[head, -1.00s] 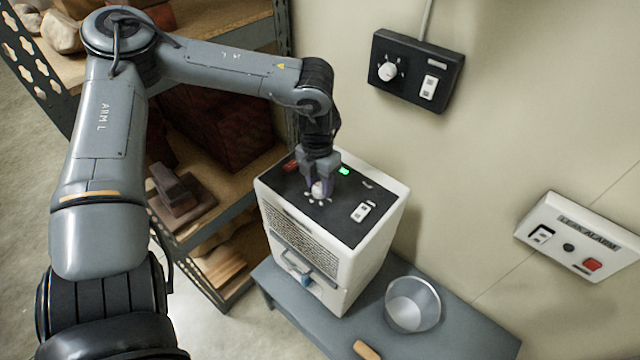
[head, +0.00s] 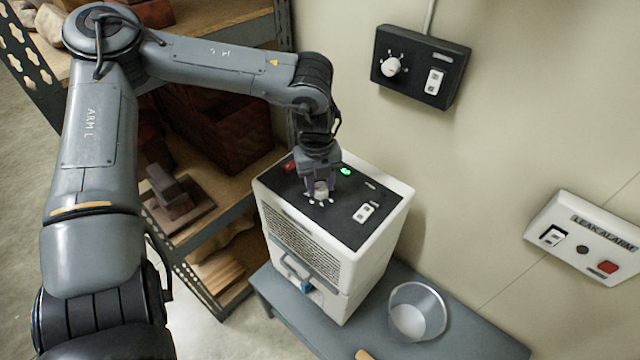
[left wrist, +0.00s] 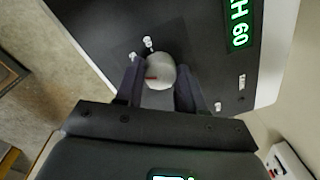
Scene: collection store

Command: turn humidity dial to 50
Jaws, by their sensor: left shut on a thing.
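The humidity dial (head: 321,190) is a pale round knob on the black top of a white box-shaped unit (head: 372,245). In the left wrist view the dial (left wrist: 160,72) shows a short red mark pointing to the picture's left, with small white marks around it. My left gripper (head: 320,186) comes down from above and is shut on the dial, one finger on each side; its fingers also show in the left wrist view (left wrist: 158,85). My right gripper is not in view.
The unit stands on a grey bench (head: 455,338) beside a clear bucket (head: 417,312). A white rocker switch (head: 364,212) is near the dial. A black control box (head: 420,67) and a leak alarm panel (head: 585,238) are on the wall. Shelves (head: 235,175) stand behind my left arm.

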